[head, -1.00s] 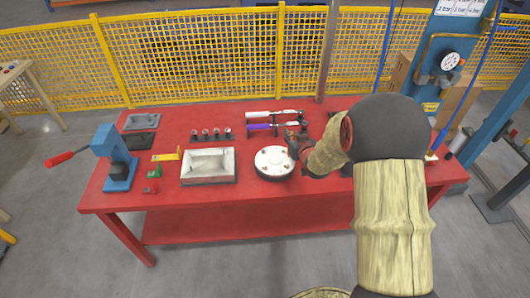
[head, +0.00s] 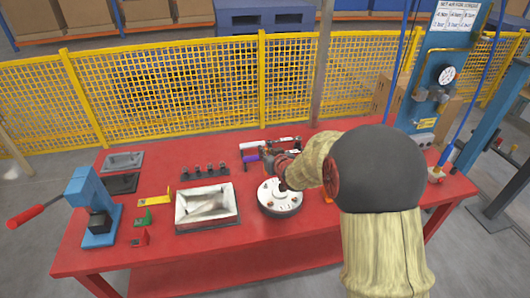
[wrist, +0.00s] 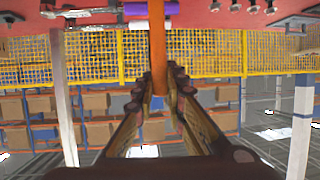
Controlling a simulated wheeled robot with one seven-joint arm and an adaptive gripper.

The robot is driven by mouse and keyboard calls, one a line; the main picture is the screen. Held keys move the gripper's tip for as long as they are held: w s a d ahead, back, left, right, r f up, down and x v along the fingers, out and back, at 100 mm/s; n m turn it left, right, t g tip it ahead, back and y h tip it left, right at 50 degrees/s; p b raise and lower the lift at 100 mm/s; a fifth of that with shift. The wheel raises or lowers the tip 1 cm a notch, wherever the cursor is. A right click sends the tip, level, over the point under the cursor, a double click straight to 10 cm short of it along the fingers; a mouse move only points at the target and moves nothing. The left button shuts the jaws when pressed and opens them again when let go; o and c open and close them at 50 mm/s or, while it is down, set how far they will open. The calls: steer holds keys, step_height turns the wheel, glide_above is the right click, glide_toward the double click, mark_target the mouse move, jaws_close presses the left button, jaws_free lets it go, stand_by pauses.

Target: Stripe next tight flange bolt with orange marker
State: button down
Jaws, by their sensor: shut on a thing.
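The white round flange (head: 279,196) lies on the red table, with several dark bolt heads on its top. My gripper (wrist: 158,88) is shut on the orange marker (wrist: 157,45), a long orange shaft between the fingers in the wrist view. In the head view my gripper (head: 277,166) is over the back edge of the flange, and my arm comes in from the right. The marker's tip is out of sight in both views. I cannot tell whether it touches a bolt, and any stripes are too small to make out.
A grey-white tray (head: 207,206) stands left of the flange. Behind it is a row of several upright pieces (head: 205,171). A white-and-purple tool pair (head: 262,148) lies behind my gripper. A blue press (head: 92,208) stands at the left. The table's front strip (head: 200,246) is clear.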

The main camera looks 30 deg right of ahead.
steer(key=shift+s+d+r, duration=0.1)
steer(key=shift+r, duration=0.05)
steer(key=shift+f+b, duration=1.6)
steer(key=shift+f, duration=0.5)
steer(key=shift+f+b, duration=0.4)
steer(key=shift+f, duration=0.1)
steer(key=shift+r+p, duration=1.85)
steer(key=shift+r, duration=0.75)
steer(key=shift+f, duration=0.1)
